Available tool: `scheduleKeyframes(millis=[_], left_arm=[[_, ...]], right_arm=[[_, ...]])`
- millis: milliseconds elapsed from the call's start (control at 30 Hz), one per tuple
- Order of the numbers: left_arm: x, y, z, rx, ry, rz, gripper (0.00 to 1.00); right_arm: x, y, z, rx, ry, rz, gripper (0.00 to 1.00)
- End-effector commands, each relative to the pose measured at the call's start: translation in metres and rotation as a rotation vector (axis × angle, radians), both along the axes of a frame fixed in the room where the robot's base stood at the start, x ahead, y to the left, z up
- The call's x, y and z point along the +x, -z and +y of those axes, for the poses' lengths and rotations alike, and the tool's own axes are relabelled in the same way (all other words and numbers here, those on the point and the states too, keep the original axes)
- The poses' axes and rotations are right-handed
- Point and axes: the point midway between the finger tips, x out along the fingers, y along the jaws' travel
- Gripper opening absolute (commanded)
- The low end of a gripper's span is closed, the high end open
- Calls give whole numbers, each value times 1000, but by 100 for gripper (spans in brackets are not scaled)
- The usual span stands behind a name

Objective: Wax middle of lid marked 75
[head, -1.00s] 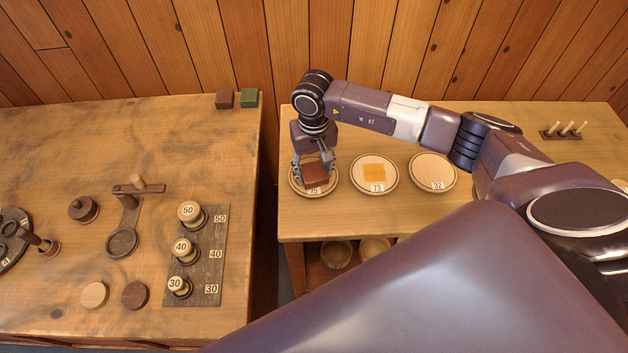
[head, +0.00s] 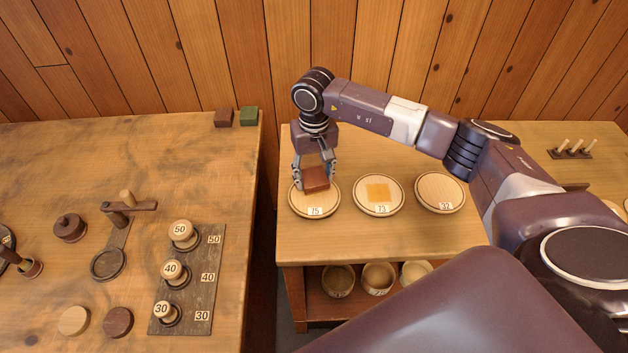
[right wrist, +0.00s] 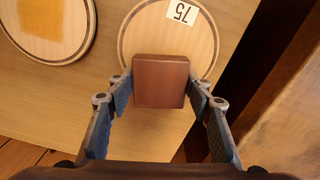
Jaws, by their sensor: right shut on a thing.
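The lid marked 75 (head: 314,207) is a round pale wooden disc with a dark ring near its rim, at the left of the right-hand table. Its label and part of its face also show in the right wrist view (right wrist: 150,35). My right gripper (head: 315,180) is shut on a reddish-brown block (head: 316,179), which is at the lid's back part in the head view. The block (right wrist: 160,82) sits between both fingers in the right wrist view and hides part of the lid. I cannot tell whether it touches the lid. My left gripper is not in view.
The lid marked 73 (head: 378,208) has a yellow-orange square patch. The lid marked 32 (head: 440,205) is bare. Bowls (head: 378,278) stand on the shelf below. Brown (head: 223,118) and green blocks (head: 249,116) sit on the left table, with spools on a board (head: 205,290).

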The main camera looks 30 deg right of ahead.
Motion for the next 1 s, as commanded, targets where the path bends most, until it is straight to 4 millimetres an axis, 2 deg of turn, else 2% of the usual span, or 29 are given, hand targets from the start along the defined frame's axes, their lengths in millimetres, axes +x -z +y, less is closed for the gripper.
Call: scheduleKeyframes(millis=[1000], left_arm=[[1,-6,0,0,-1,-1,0]], right_arm=[[-62,4,30,0,-2,3,28]])
